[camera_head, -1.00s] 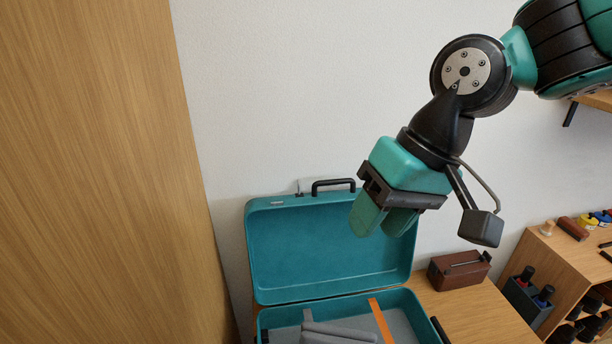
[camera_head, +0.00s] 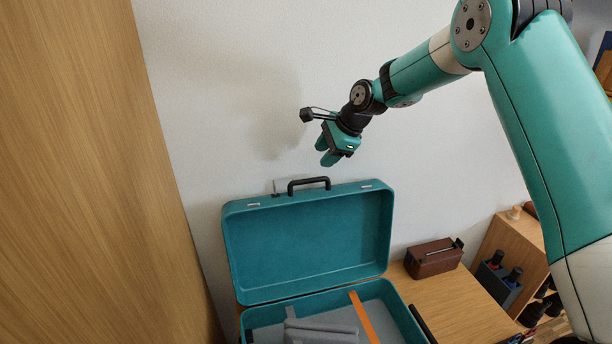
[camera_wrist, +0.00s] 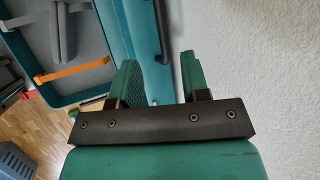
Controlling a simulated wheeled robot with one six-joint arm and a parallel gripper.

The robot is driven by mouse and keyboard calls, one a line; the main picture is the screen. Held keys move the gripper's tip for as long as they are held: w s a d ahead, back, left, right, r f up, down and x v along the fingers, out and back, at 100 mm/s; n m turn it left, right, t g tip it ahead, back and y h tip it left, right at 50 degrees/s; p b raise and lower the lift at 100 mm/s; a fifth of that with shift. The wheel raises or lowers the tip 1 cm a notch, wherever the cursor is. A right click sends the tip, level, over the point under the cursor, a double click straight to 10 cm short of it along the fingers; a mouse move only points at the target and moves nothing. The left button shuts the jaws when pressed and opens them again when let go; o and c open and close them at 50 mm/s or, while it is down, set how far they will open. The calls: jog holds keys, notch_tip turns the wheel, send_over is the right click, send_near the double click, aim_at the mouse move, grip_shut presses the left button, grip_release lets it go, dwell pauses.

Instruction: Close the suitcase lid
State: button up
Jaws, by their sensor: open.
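A teal suitcase stands open on a wooden table. Its lid (camera_head: 310,240) is raised upright near the white wall, with a black handle (camera_head: 309,184) on its top edge. The base (camera_head: 399,318) holds grey items and an orange strap (camera_head: 363,318). My gripper (camera_head: 328,158) is above the lid's top edge, to the right of the handle in the head view, apart from the lid and empty. In the wrist view my gripper (camera_wrist: 158,80) shows two spread green fingers, with the lid's edge and the handle (camera_wrist: 162,35) between them in the picture. The suitcase base (camera_wrist: 118,30) shows at upper left.
The white wall (camera_head: 230,100) is close behind the lid. A brown box (camera_head: 434,258) stands on the table (camera_head: 450,305) right of the suitcase. A wooden shelf unit (camera_head: 505,245) with dark bottles is further right. A wooden panel (camera_head: 80,180) fills the left.

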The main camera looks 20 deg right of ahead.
aim_at(303, 180)
jog(key=p+x, duration=0.2)
jog(key=x, duration=0.8)
jog(key=shift+w+a+f, duration=0.2)
jog(key=shift+f, duration=0.1)
grip_shut()
